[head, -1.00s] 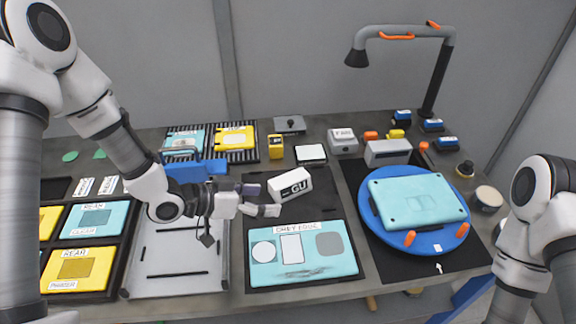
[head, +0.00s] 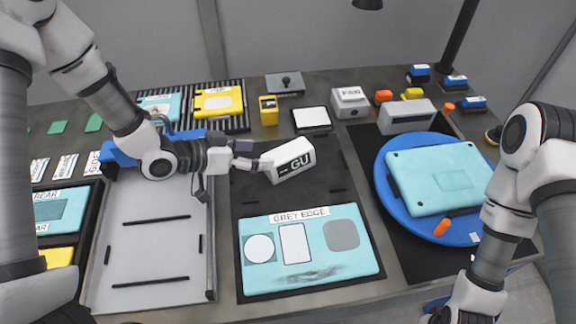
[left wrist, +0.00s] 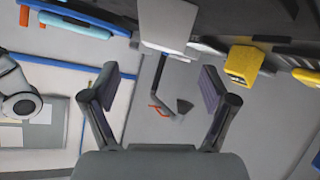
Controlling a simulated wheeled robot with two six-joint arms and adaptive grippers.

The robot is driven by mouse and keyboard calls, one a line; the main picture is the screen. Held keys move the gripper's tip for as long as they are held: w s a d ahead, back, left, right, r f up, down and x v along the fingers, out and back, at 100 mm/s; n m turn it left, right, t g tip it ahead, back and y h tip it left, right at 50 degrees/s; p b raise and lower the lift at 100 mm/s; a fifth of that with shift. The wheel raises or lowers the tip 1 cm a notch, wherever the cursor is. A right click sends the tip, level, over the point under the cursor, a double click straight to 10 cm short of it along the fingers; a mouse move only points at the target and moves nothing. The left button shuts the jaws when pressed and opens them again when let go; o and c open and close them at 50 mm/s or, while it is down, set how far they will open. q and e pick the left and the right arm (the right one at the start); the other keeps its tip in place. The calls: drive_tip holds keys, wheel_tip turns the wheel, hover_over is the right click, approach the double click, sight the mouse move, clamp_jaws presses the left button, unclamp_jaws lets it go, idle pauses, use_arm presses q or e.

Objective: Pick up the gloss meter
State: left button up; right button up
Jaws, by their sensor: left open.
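The gloss meter is a white box marked "GU" (head: 288,160), tilted on the dark mat behind the teal panel. My left gripper (head: 250,155) is open at its left end, pointing at it. The nearer finger reaches the box's left edge in the picture; I cannot tell whether it touches. In the left wrist view, the open fingers (left wrist: 159,73) are empty between their pads. A white box, apparently the gloss meter (left wrist: 168,24), shows ahead at the top, partly cut off. My right arm is at the right edge; its gripper is out of view.
The teal panel labelled "GREY EDGE" (head: 308,268) lies in front. A yellow box (head: 268,110) and a white-topped pad (head: 311,119) stand behind the meter. A blue turntable (head: 384,185) with a teal case is to the right. A grey tray (head: 150,285) lies left.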

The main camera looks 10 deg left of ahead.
sight(281, 154)
use_arm(q)
drive_tip(key=p+x, duration=0.1)
drive_tip(key=x, duration=0.6)
drive_tip(key=shift+w+p, duration=0.1)
drive_tip(key=shift+p, duration=0.3)
drive_tip(key=shift+w+d+f, duration=0.1)
drive_tip(key=shift+w+f, duration=0.05)
drive_tip(key=shift+w, duration=0.05)
drive_tip(key=shift+s, duration=0.15)
drive_tip(key=c, duration=0.6)
clamp_jaws()
